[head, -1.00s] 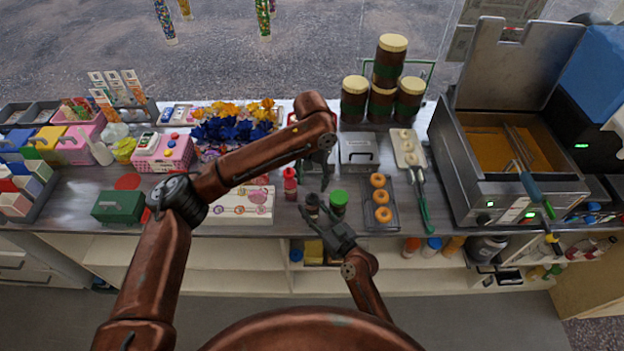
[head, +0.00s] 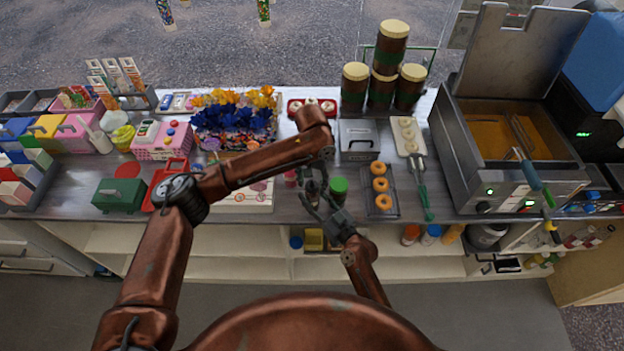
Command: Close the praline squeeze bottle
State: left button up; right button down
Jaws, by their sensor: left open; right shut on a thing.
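A small dark bottle (head: 311,198), which looks like the praline squeeze bottle, stands near the counter's front edge, largely hidden by my grippers. My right gripper (head: 316,212) comes from below and is shut on it. My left gripper (head: 315,186) is open, pointing down directly above and around the bottle's top. I cannot tell whether it touches the bottle. The bottle's cap is too hidden and small to make out.
A green-lidded jar (head: 339,186) stands close on the right and a red bottle (head: 290,178) close on the left. A tray of orange doughnuts (head: 380,184) lies further right. A grey metal box (head: 358,140) stands behind. The counter's front edge is near.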

pick_arm(q)
grip_shut()
jog(key=m, duration=0.8)
jog(key=shift+m, duration=0.3)
jog(key=shift+o, duration=0.7)
grip_release()
notch_tip(320, 180, up, 12)
